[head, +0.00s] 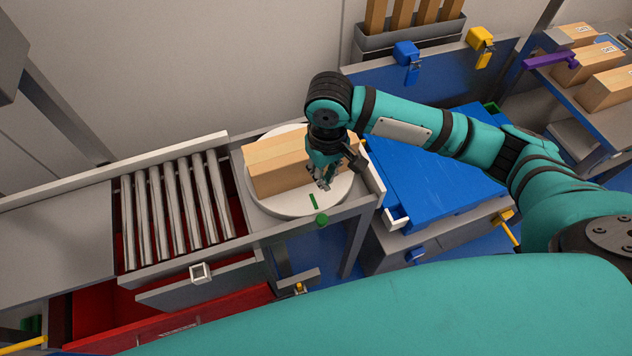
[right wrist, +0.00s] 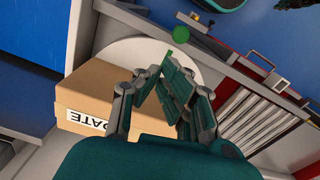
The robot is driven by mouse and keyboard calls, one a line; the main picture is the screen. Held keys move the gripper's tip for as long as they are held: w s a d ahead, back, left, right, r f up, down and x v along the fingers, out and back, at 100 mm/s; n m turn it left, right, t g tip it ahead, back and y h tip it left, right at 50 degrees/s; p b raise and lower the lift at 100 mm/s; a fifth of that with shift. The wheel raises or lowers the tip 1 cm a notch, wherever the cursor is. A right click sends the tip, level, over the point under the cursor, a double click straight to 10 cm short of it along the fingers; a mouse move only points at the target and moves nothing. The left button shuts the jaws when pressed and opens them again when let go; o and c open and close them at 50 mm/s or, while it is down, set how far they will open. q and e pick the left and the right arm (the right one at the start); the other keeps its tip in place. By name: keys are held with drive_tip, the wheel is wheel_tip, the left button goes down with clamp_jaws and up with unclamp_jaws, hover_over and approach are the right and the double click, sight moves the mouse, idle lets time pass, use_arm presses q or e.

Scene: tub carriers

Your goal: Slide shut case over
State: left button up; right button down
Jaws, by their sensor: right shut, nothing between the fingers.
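A shut cardboard case (head: 277,168) lies on a round white turntable disc (head: 290,208) at the end of the conveyor. In the right wrist view the case (right wrist: 95,97) shows at the left with a label reading "DATE". My right gripper (head: 324,182) is shut and empty, pointing down at the near right side of the case, over the disc. In the right wrist view its fingers (right wrist: 172,78) are beside the case; I cannot tell whether they touch it. My right wrist hides part of the case's right end. My left gripper is not in view.
Metal rollers (head: 178,205) run left of the disc, then a flat grey bed (head: 55,235). A green knob (head: 322,220) sits on the near rail. A blue surface (head: 430,165) lies to the right. A red drawer (head: 190,318) is below the rollers.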

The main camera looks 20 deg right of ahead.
sight(312, 185)
wheel_tip(312, 185, down, 10)
drive_tip(key=shift+r+p, duration=0.2)
drive_tip(key=shift+p, duration=0.15)
drive_tip(key=w, duration=0.3)
drive_tip(key=shift+w+a+p, duration=0.15)
drive_tip(key=shift+a+p, duration=0.2)
drive_tip(key=shift+w+a, duration=0.1)
drive_tip(key=shift+w, duration=0.25)
drive_tip(key=shift+w, duration=0.1)
drive_tip(key=shift+w+a+r+p, duration=0.15)
drive_tip(key=shift+w+p, duration=0.25)
drive_tip(key=shift+w, duration=0.6)
